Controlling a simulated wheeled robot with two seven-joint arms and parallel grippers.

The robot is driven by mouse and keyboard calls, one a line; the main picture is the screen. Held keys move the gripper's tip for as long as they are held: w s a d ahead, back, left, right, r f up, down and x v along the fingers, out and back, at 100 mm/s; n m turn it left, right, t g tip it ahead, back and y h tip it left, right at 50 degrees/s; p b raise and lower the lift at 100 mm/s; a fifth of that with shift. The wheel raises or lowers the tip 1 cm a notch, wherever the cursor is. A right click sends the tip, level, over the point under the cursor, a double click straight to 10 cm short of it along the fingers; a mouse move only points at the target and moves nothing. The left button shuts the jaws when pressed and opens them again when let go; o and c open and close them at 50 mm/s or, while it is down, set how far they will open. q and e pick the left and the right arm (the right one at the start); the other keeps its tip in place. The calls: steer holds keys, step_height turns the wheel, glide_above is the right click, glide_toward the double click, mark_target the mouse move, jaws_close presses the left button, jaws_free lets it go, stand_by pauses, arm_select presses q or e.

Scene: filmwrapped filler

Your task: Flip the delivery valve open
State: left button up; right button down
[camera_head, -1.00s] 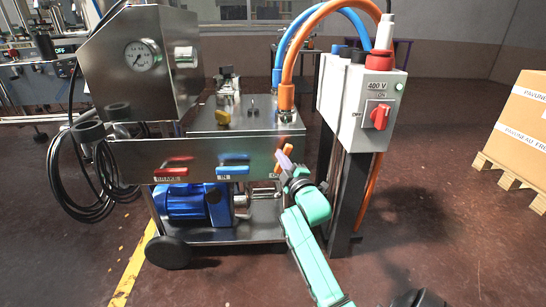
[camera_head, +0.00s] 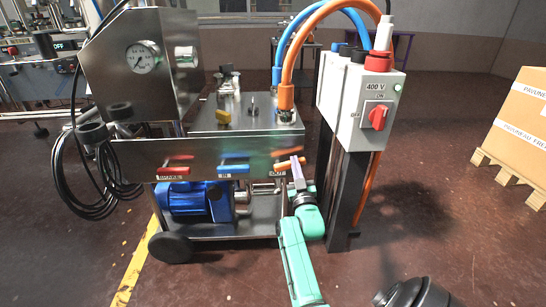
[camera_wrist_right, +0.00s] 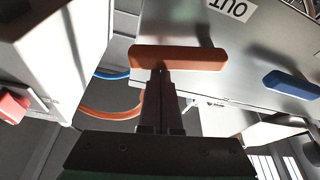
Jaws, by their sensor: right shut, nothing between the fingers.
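An orange valve handle (camera_head: 290,163) shows on the front panel of the steel cart, near its right end. In the right wrist view the orange handle (camera_wrist_right: 190,58) lies crosswise at the fingertips, near an "OUT" label (camera_wrist_right: 233,8). My right gripper (camera_head: 296,164) is shut and empty, with its tips at the handle. In the right wrist view the closed fingers (camera_wrist_right: 162,76) reach the handle's lower edge; whether they touch it I cannot tell.
A red handle (camera_head: 174,166) and a blue handle (camera_head: 234,165) sit further left on the panel. A grey 400 V switch box (camera_head: 361,105) on posts stands close to the right of my arm. A carton (camera_head: 525,115) on a pallet is far right; floor between is clear.

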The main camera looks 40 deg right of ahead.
arm_select(q)
steer(key=shift+a+r+g+y, duration=0.3)
steer(key=shift+a+g, duration=0.1)
steer(key=shift+a, duration=0.2)
arm_select(e)
steer(key=shift+s+d+f+m+g+h, duration=0.1)
steer(key=shift+f+m+g+h, duration=0.25)
steer(key=shift+m, duration=0.6)
steer(key=shift+s+d+f+m+g+h, duration=0.15)
steer(key=shift+f+m+h, duration=0.3)
steer(key=shift+m, duration=0.5)
arm_select(q)
steer(key=shift+s+p, duration=0.1)
steer(key=shift+p, duration=0.2)
arm_select(e)
steer(key=shift+w, duration=0.1)
steer(key=shift+r, duration=0.1)
